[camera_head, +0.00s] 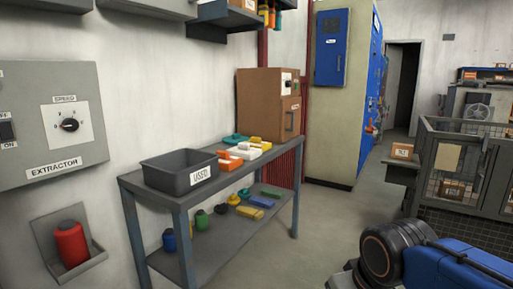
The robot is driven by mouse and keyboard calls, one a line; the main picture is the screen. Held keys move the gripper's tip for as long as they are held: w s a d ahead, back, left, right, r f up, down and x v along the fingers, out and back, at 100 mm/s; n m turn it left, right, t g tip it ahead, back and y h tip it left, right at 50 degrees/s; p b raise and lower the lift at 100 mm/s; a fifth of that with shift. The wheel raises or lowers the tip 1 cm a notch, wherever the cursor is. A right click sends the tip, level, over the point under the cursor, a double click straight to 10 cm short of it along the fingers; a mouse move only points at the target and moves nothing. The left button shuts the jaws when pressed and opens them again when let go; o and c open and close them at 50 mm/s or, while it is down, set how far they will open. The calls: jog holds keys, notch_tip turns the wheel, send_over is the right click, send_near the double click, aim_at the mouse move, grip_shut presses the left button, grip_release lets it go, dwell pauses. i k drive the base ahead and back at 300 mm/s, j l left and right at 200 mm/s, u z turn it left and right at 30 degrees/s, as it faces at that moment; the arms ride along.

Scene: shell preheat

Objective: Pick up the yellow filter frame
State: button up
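A small yellow item (262,146), possibly the yellow filter frame, lies at the back of the grey table's top (217,165), partly hidden behind a white item (246,153). Other yellow pieces (250,212) lie on the table's lower shelf. They are too small for me to tell which one is a filter frame. Part of my arm, blue and black, shows at the bottom right, well apart from the table. My gripper is not in view.
A grey bin (180,172) labelled USED stands on the table's near end. Orange (230,163) and green (235,139) items lie beyond it, before a brown cabinet (266,105). A wire cage (465,170) stands at right. Floor between is clear.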

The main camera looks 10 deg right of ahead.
aim_at(255, 142)
jog(key=i+l+u, duration=0.2)
jog(key=i+l, duration=0.15)
jog(key=i+l+u, duration=0.2)
jog(key=i+l, duration=0.15)
jog(key=i+l+u, duration=0.2)
jog(key=l, duration=0.4)
jog(key=i, duration=0.05)
